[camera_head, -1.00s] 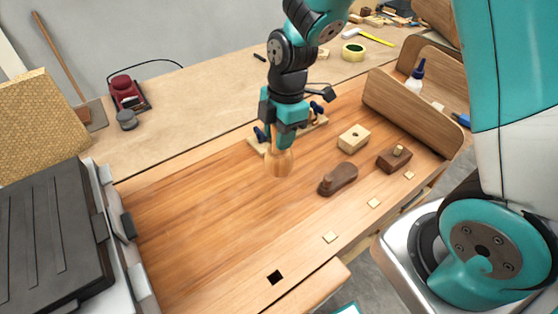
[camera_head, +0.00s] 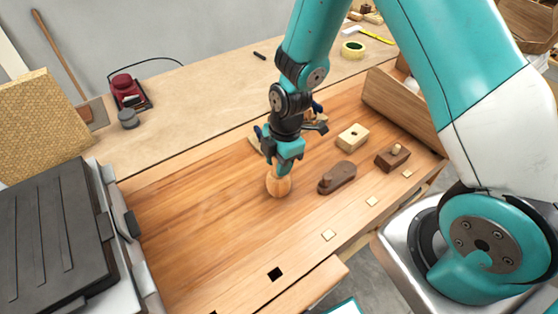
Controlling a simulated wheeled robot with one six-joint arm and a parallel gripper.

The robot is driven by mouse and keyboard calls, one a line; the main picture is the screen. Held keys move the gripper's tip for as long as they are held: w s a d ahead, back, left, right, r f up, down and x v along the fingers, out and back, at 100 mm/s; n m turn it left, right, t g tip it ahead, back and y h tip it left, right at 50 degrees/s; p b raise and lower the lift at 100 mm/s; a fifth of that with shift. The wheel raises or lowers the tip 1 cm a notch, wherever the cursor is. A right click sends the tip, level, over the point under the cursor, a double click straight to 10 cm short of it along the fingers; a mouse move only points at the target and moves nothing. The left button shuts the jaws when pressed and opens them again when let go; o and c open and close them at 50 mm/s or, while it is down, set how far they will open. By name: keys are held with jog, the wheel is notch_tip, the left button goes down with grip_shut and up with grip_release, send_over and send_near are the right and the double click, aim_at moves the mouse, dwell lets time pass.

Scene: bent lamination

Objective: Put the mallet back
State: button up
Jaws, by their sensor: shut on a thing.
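My gripper (camera_head: 282,167) points down over the middle of the wooden bench top (camera_head: 205,215). It is shut on the mallet (camera_head: 279,184), a light wooden one with a rounded head showing below the fingers. The mallet's handle is hidden by the gripper. The head hangs down close to the bench surface. I cannot tell whether it touches the wood.
Right of the mallet lie a dark wooden plane (camera_head: 338,177), a pale wooden block (camera_head: 353,137) and a brown block with a knob (camera_head: 393,155).

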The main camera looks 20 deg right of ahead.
jog(key=o, duration=1.1)
notch_tip(320, 180, up, 12)
jog(key=d+f+b, duration=0.1)
jog(key=d+b, duration=0.1)
jog(key=b, duration=0.1)
jog(key=shift+s+a+r+m+y+b, duration=0.15)
jog(key=shift+s+a+r+m+y, duration=0.25)
jog(key=shift+s+a+r+m, duration=1.4)
jog(key=shift+s+a+r+m+y+b, duration=0.2)
jog(key=shift+s+a+r+m+y, duration=0.2)
jog(key=shift+s+r+m, duration=2.85)
jog(key=shift+s+a+r+m+y+b, duration=0.15)
jog(key=shift+s+a+r+m+y, duration=0.75)
jog(key=shift+s, duration=3.05)
